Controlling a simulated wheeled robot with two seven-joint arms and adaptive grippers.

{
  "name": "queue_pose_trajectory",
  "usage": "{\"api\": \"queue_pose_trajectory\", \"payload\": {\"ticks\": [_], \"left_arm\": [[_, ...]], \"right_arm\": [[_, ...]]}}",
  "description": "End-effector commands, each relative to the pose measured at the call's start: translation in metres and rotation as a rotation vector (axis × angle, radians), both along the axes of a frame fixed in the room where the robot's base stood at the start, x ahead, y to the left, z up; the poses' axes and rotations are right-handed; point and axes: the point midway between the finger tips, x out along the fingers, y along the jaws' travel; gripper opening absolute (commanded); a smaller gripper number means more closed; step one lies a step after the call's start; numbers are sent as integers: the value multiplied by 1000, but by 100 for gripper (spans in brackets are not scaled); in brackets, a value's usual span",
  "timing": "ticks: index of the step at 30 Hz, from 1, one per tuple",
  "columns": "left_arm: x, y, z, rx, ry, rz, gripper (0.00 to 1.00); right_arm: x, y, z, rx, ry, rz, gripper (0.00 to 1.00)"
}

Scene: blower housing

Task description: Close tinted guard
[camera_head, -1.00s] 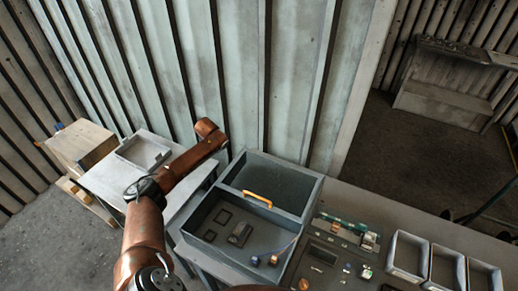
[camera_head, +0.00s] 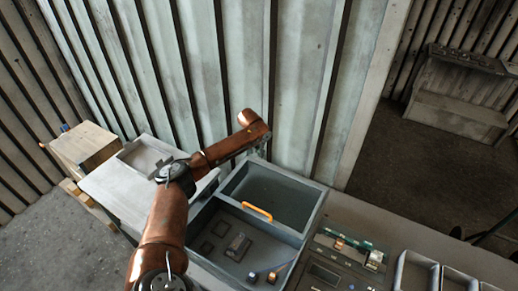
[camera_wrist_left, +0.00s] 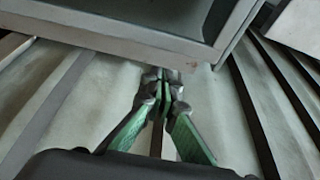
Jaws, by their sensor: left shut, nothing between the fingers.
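The tinted guard (camera_head: 268,190) shows in the head view as a dark pane in a grey frame at the back of the grey housing (camera_head: 222,266). It appears raised. An orange handle (camera_head: 257,212) sits along its lower edge. My left gripper (camera_head: 263,152) is at the guard's far upper edge, partly hidden by my wrist. In the left wrist view, the shut, empty green-padded fingers (camera_wrist_left: 163,77) point at the grey frame (camera_wrist_left: 140,40) with its dark pane. I cannot tell whether they touch it. My right gripper is not in view.
A corrugated wall (camera_head: 240,60) stands close behind the housing and gripper. A pale table (camera_head: 110,190) with a shallow tray is at left, under my arm. A control panel (camera_head: 335,262) and grey bins (camera_head: 415,272) are at right. Small parts lie in the housing's front.

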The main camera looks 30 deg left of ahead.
Motion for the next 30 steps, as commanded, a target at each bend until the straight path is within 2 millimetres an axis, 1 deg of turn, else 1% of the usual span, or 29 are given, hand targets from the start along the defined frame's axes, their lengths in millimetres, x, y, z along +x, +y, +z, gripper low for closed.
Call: {"api": "queue_pose_trajectory", "payload": {"ticks": [2, 9, 15, 20, 30], "left_arm": [[4, -1, -11, 0, 1, 0, 0], [-18, -2, -10, 3, 0, -4, 0], [-32, -3, -10, 2, 0, -3, 0], [-36, -3, -11, 2, -1, -3, 0], [-36, -4, -11, 1, 0, -4, 0]], "right_arm": [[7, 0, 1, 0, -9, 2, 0], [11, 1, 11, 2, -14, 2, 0], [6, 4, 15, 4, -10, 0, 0], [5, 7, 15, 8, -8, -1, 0], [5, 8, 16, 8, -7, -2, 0]]}}
